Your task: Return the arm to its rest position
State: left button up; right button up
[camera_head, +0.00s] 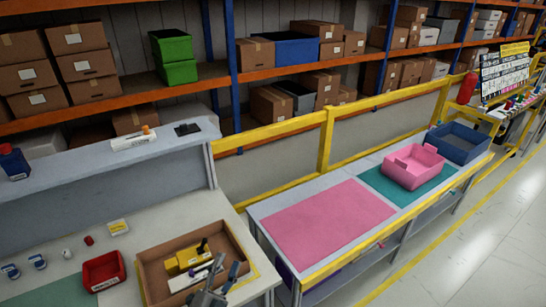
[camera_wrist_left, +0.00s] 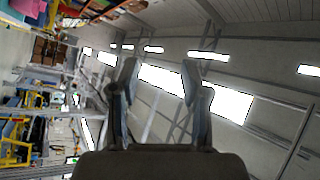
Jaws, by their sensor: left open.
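My left gripper (camera_head: 226,268) shows at the bottom of the head view, in front of a brown cardboard tray (camera_head: 144,276) on the workbench. Its fingers are apart. In the left wrist view, the same gripper (camera_wrist_left: 158,75) is open and empty, with ceiling and bright lights behind it. A yellow part (camera_head: 185,262) and a white part (camera_head: 192,278) lie in the tray; the gripper partly covers that area. I cannot tell whether the gripper is above or beside them. My right gripper is not in view.
A red bin (camera_head: 103,272) stands left of the tray. A white module with an orange knob (camera_head: 134,141) sits on the upper ledge. A second table (camera_head: 258,210) with a pink mat, a pink bin (camera_head: 413,166) and a blue bin (camera_head: 459,143) stands right, by a yellow rail (camera_head: 327,140).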

pick_arm(q)
jog(key=s+a+f+n+g+y, duration=0.3)
jog(key=a+f+n+g+y, duration=0.15)
jog(key=f, duration=0.55)
jog(key=s+a+f+n+g+y, duration=0.2)
jog(key=a+f+n+g+y, duration=0.15)
jog(key=f+n, duration=0.45)
jog(key=s+a+f+g, duration=0.1)
jog(key=s+f+g, duration=0.5)
jog(key=s, duration=0.4)
jog(key=s+f+g, duration=0.3)
jog(key=s+f, duration=0.6)
jog(key=s, duration=0.1)
notch_tip(320, 180, down, 12)
jog(key=w+f+g, duration=0.1)
jog(key=s+f, duration=0.4)
jog(key=f, duration=0.4)
jog(key=s+a+f+g, duration=0.1)
jog(key=s+f, duration=0.3)
jog(key=f, duration=0.4)
jog(key=s+f, duration=0.4)
jog(key=f, duration=0.4)
jog(key=shift+s+a+f, duration=0.3)
jog(key=shift+s, duration=0.1)
jog(key=shift+n, duration=0.25)
